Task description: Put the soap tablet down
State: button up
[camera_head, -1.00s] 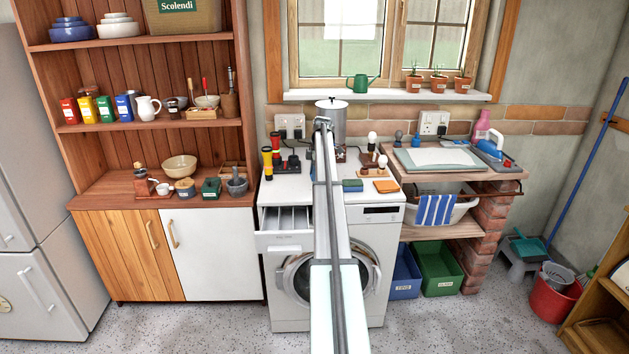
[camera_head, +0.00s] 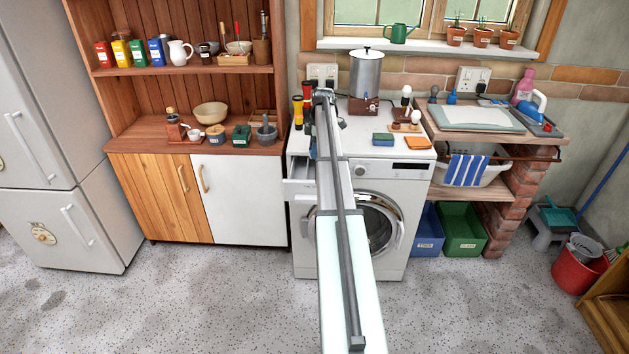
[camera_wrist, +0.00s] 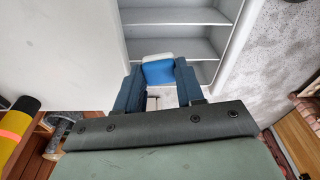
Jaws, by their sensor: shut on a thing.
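The soap tablet (camera_wrist: 158,70), blue with a white end, is between the two dark blue fingers of my gripper (camera_wrist: 158,84) in the wrist view. My gripper is shut on it. The open, pale drawer (camera_wrist: 196,42) of the washing machine lies below and beyond the tablet, its dividers forming compartments. I cannot tell how high the tablet is above it or over which compartment. In the head view the drawer (camera_head: 301,190) juts from the machine's upper left front. My arm hides the tablet and most of the gripper there.
The white washing machine (camera_head: 410,172) carries torches (camera_head: 308,100), a metal urn (camera_head: 366,72), a blue-green sponge (camera_head: 383,139) and an orange cloth (camera_head: 418,142). A wooden cupboard (camera_head: 150,190) stands close left of the drawer. The speckled floor in front is clear.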

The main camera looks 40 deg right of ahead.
jog(key=shift+s+a+f+m, duration=0.3)
jog(key=shift+s+f+m, duration=0.05)
jog(key=shift+f, duration=1.45)
jog(key=shift+s+a+f+m, duration=0.3)
jog(key=shift+s+f, duration=0.05)
jog(key=shift+f, duration=1.5)
jog(key=shift+s+a+f+m, duration=0.3)
jog(key=shift+s+f+m, duration=0.05)
jog(key=shift+f, duration=1.45)
jog(key=shift+f, duration=0.15)
jog(key=o, duration=1)
jog(key=r, duration=0.4)
jog(key=s+d+r, duration=0.1)
jog(key=r, duration=0.7)
jog(key=shift+s+d+r, duration=0.1)
jog(key=shift+s+d, duration=0.05)
